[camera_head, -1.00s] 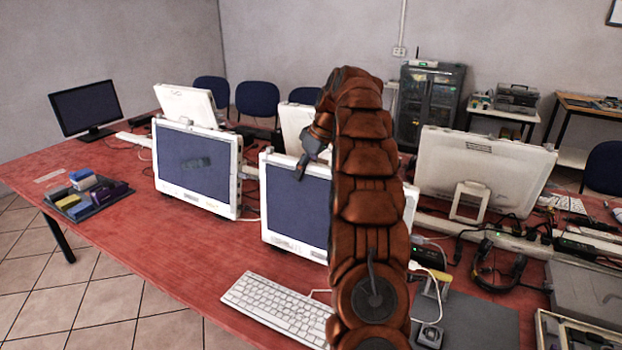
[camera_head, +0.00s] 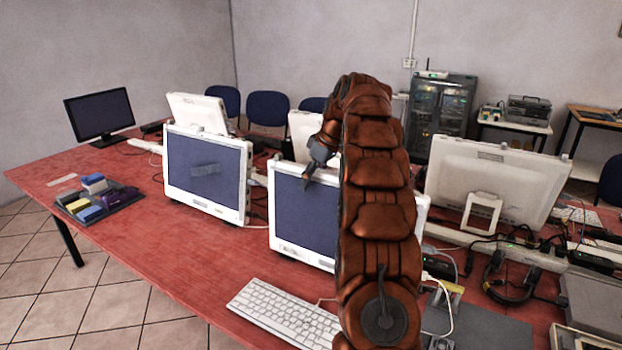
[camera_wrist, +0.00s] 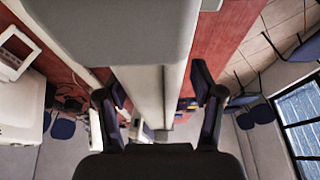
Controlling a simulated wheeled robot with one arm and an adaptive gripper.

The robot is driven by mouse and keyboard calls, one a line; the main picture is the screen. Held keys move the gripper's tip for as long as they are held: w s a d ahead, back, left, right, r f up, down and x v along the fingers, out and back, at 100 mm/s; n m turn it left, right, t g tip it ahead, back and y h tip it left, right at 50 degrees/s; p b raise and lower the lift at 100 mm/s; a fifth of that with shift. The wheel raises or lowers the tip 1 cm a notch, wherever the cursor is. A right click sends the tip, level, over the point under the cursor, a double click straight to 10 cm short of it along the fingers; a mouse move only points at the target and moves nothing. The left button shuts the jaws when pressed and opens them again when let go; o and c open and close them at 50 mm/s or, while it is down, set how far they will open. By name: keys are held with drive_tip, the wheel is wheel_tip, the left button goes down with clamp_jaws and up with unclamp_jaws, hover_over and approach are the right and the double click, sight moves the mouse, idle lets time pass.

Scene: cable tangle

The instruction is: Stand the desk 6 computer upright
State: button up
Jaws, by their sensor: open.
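Several white-framed computers stand on the red table (camera_head: 150,215); no desk numbers are readable, so I cannot tell which is desk 6's. The front middle computer (camera_head: 298,212) faces me, tilted back slightly, partly hidden by my arm. Another (camera_head: 205,172) stands to its left. A larger one (camera_head: 492,178) at right shows its back and a stand, leaning. My gripper (camera_head: 310,172) is at the upper part of the front middle computer's screen in the head view. In the wrist view my gripper (camera_wrist: 161,105) is open, its fingers apart, with a pale, close surface (camera_wrist: 115,35) filling the upper middle.
A keyboard (camera_head: 284,314) lies before the front middle computer. A black monitor (camera_head: 98,116) and a tray of coloured items (camera_head: 98,205) are at left. Headphones (camera_head: 510,280) and cables lie at right.

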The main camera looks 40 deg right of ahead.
sight(318, 170)
drive_tip(key=shift+v, duration=2.55)
drive_tip(key=s+d, duration=0.2)
drive_tip(key=s, duration=0.1)
drive_tip(key=s+d, duration=0.2)
drive_tip(key=s, duration=0.2)
drive_tip(key=s+d, duration=0.2)
drive_tip(key=s, duration=0.1)
drive_tip(key=shift+s, duration=0.25)
drive_tip(key=shift+a, duration=0.1)
